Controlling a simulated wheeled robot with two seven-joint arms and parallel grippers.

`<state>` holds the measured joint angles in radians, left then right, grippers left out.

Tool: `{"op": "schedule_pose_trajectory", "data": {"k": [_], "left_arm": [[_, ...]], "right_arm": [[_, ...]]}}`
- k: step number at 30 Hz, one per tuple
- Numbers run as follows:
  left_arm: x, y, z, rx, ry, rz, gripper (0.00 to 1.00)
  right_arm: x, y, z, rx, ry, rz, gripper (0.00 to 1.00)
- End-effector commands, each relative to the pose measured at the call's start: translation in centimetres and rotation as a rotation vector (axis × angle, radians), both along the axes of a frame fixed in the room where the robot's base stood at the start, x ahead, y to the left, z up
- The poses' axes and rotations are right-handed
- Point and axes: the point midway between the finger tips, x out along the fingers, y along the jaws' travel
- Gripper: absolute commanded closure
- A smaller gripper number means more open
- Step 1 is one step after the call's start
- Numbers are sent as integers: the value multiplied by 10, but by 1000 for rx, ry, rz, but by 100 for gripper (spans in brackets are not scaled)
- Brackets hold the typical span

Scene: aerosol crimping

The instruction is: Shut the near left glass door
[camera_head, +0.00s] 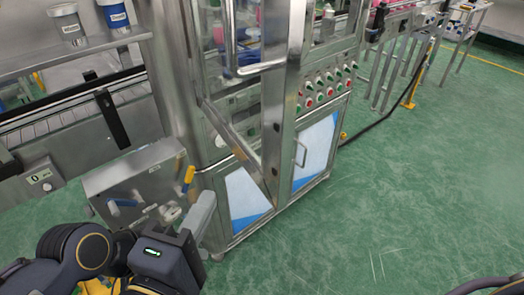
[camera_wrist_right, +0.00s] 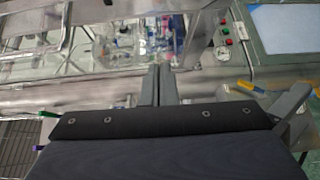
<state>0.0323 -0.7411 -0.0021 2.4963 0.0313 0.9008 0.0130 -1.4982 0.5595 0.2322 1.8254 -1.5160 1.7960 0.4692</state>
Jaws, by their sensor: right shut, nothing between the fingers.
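The near left glass door (camera_head: 281,110) of the steel machine stands open in the head view. Its metal-framed free edge juts out in front of the lower cabinet, and its bottom rail slants back toward the left post.
Red and green buttons (camera_head: 318,92) sit right of the door, above a white-and-blue cabinet panel (camera_head: 316,152). Green floor (camera_head: 420,190) at the right is clear.

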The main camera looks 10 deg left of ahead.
Motion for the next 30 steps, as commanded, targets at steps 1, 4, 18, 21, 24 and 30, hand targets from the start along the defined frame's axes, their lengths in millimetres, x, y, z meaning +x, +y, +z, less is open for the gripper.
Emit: {"op": "schedule_pose_trajectory", "data": {"k": [1, 4, 18, 21, 24, 30], "left_arm": [[0, 0, -1, 0, -1, 0, 49], [0, 0, 0, 0, -1, 0, 49], [0, 0, 12, 0, -1, 0, 49], [0, 0, 14, 0, -1, 0, 49], [0, 0, 16, 0, -1, 0, 49], [0, 0, 17, 0, -1, 0, 49]], "right_arm": [[-5, 5, -1, -1, -16, 14, 100], [-1, 7, 1, 2, -25, 19, 100], [91, 1, 1, -1, -20, 14, 100], [103, -11, 2, 1, -21, 15, 100], [112, -20, 1, 0, -22, 15, 100], [119, -28, 0, 1, -21, 18, 100]]}}
